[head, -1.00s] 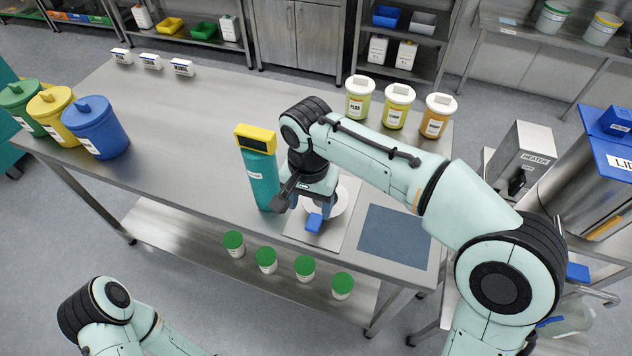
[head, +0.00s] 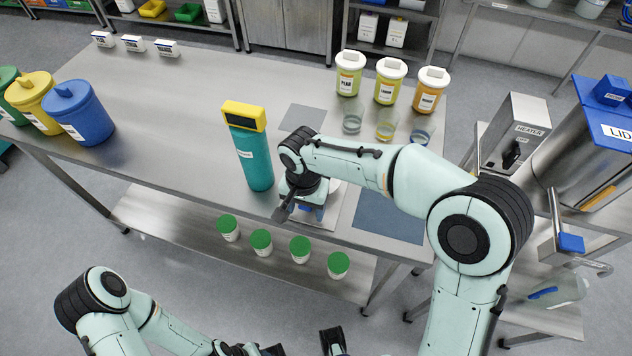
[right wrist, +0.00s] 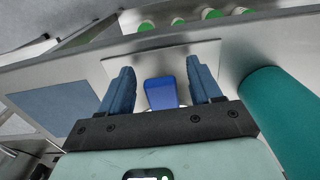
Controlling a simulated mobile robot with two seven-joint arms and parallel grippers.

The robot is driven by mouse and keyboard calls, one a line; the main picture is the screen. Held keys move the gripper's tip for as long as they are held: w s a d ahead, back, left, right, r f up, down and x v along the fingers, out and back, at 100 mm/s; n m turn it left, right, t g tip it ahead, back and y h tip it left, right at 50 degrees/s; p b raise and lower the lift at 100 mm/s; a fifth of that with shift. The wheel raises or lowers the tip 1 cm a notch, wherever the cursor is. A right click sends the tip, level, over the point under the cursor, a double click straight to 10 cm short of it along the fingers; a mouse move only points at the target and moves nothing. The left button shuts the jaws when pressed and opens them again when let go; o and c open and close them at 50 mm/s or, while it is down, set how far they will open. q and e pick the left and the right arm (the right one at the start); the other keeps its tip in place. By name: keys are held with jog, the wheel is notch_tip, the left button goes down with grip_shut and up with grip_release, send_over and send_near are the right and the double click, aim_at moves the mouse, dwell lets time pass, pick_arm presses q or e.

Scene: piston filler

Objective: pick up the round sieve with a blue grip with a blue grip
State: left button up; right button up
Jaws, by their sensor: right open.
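The round sieve's blue grip (right wrist: 161,93) stands between the two blue fingers of my right gripper (right wrist: 158,72) in the right wrist view. The fingers are open, with a gap on each side of the grip. In the head view my right gripper (head: 305,211) is low over the pale board at the table's front edge and hides most of the sieve. Only a white piece of what looks like its round part (head: 335,186) shows beside the wrist. My left arm (head: 105,300) is at the lower left; its gripper is mostly cut off at the bottom edge.
A teal bottle with a yellow top (head: 250,150) stands close left of my right gripper. A blue-grey mat (head: 385,215) lies to the right. Several glasses (head: 386,124) and labelled jars (head: 388,82) stand behind. Green-lidded jars (head: 261,242) are on the lower shelf.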

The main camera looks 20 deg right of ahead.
jog(key=shift+f, duration=0.45)
jog(key=c, duration=1.1)
jog(key=shift+r, duration=0.1)
